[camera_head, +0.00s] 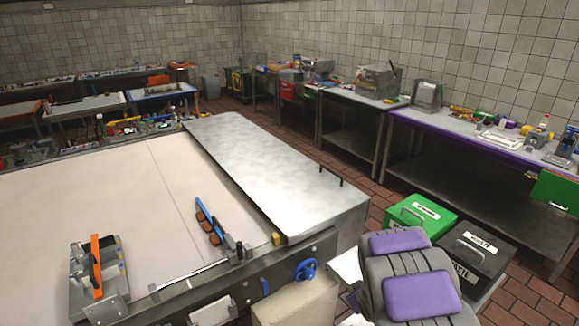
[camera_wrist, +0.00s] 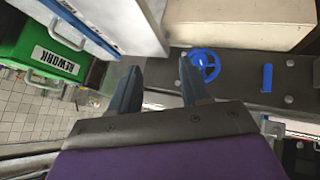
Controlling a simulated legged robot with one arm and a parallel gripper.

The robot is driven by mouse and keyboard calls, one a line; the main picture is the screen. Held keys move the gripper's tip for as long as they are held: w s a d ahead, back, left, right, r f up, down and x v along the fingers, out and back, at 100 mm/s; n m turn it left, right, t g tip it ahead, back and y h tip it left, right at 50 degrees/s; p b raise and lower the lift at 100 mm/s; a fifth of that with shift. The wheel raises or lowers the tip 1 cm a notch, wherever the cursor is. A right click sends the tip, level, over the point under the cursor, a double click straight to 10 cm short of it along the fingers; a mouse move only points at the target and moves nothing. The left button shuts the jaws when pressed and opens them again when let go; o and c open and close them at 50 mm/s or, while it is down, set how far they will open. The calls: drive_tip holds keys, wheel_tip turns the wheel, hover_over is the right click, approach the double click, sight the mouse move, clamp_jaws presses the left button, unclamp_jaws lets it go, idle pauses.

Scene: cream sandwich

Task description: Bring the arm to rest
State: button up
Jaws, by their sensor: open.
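My arm, grey with purple pads, is at the lower right of the head view, beside the corner of the big machine table. My gripper (camera_wrist: 160,80) shows in the wrist view with its two dark fingers spread apart and nothing between them. Its fingertips do not show clearly in the head view. A blue handwheel (camera_wrist: 203,66) on the machine's side lies just beyond the right finger in the wrist view; it also shows in the head view (camera_head: 306,269).
A green REWORK bin (camera_head: 420,214) and a dark WASTE bin (camera_head: 474,250) stand right of the machine. A cream box (camera_head: 295,303) is in front of it. The conveyor belt (camera_head: 90,200) and steel cover (camera_head: 265,165) fill the left. Brick floor (camera_head: 390,185) shows behind the bins.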

drive_tip(key=s+d+r+m+g+h, duration=0.2)
drive_tip(key=s+d+r, duration=0.1)
drive_tip(key=s+r, duration=0.5)
drive_tip(key=s+a+r+m+g, duration=0.1)
drive_tip(key=s+r, duration=0.4)
drive_tip(key=s, duration=0.6)
drive_tip(key=s+a+r+m+g+y, duration=0.1)
drive_tip(key=s+a+r+g, duration=0.3)
drive_tip(key=s, duration=0.8)
drive_tip(key=s+a+r+m+g+y, duration=0.1)
drive_tip(key=s+a+r, duration=0.4)
drive_tip(key=s, duration=0.7)
wheel_tip(320, 180, up, 2)
drive_tip(key=shift+s+a+m+g+b, duration=0.15)
drive_tip(key=shift+a+m+g+b, duration=0.25)
drive_tip(key=shift+g, duration=0.7)
